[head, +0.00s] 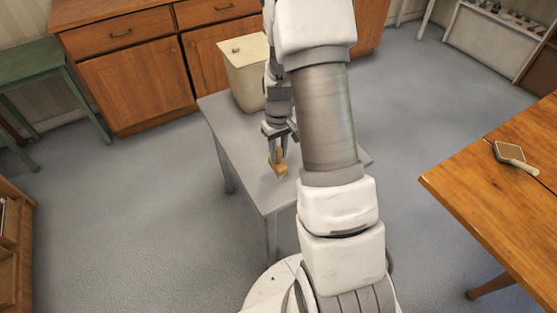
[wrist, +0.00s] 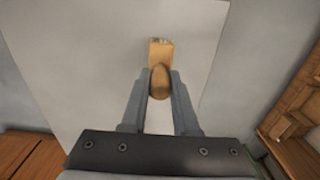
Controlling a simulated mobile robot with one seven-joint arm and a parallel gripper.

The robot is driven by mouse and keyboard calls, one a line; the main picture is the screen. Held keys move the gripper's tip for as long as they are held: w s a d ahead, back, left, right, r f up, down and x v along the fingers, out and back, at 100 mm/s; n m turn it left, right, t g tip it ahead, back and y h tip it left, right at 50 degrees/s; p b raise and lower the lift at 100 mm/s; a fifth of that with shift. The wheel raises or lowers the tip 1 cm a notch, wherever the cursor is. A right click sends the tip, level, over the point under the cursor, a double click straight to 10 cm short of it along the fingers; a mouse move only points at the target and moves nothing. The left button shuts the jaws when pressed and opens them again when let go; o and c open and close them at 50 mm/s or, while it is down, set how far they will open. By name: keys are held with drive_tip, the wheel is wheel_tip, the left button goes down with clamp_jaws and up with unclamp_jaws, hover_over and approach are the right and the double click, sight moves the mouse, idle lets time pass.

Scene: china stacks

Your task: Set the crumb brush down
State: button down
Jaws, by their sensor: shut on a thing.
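The crumb brush (head: 279,167) is a small wooden brush with a pale tan end. My gripper (head: 278,151) is shut on its handle, with the brush hanging below the fingers over the grey table (head: 252,182). In the wrist view the brush (wrist: 160,52) shows between and beyond the fingertips of my gripper (wrist: 160,84), over the pale table top (wrist: 75,60). I cannot tell whether the brush touches the table. My arm hides the right part of the table in the head view.
A cream bin with a lid (head: 245,75) stands at the table's far end. A wooden cabinet (head: 140,75) is behind it. A wooden table (head: 500,190) at right bears a flat handled object (head: 515,156). The grey table's near left part is clear.

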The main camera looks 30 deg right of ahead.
sight(278, 161)
drive_tip(key=shift+f+b, duration=0.35)
drive_tip(key=shift+f, duration=1.45)
drive_tip(key=shift+f, duration=0.2)
drive_tip(key=c, duration=0.7)
unclamp_jaws()
